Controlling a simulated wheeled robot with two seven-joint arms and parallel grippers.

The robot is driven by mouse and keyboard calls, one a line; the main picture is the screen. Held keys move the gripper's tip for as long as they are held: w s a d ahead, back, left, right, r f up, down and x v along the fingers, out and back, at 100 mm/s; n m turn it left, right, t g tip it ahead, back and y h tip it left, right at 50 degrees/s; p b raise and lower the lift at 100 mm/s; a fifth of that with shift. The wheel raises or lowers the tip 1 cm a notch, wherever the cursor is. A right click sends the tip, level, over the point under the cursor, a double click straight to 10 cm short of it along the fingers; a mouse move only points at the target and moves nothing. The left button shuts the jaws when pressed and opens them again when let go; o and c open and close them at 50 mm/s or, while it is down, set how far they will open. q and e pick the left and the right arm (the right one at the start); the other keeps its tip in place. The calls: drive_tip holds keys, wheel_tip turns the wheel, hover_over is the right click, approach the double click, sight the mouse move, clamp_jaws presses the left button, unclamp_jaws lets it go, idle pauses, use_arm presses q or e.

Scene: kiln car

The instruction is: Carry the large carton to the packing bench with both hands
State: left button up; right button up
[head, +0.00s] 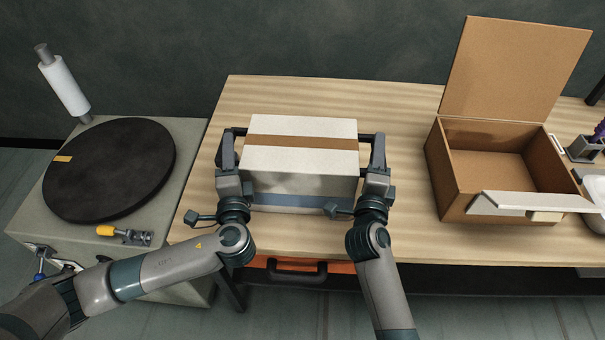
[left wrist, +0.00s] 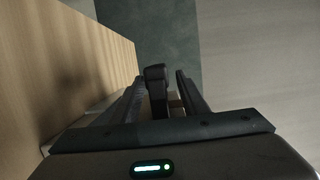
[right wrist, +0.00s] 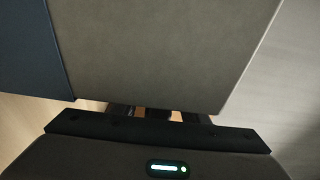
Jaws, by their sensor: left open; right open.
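The large carton (head: 290,156) is a closed pale box with a brown tape band across its top and a blue stripe low on its front. It is at the left part of the wooden bench (head: 400,215); its underside is hidden. My left gripper (head: 232,137) is open at the carton's left side, and my right gripper (head: 373,140) is open at its right side. Whether the fingers touch the carton cannot be told. In the right wrist view the carton's pale side (right wrist: 160,50) fills the space ahead of the fingers.
An open brown box (head: 436,170) with its lid raised stands right on the bench. A grey holder (head: 583,150) is beyond it. Left of the bench, a grey stand (head: 185,175) bears a round black disc (head: 110,170), a white roll (head: 65,86) and a yellow-handled tool (head: 107,230).

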use_arm(q)
drive_tip(key=s+d, duration=0.2)
drive_tip(key=s, duration=1)
drive_tip(key=shift+w, duration=0.1)
use_arm(e)
drive_tip(key=shift+s, duration=0.1)
drive_tip(key=v, duration=1.2)
idle(0.6)
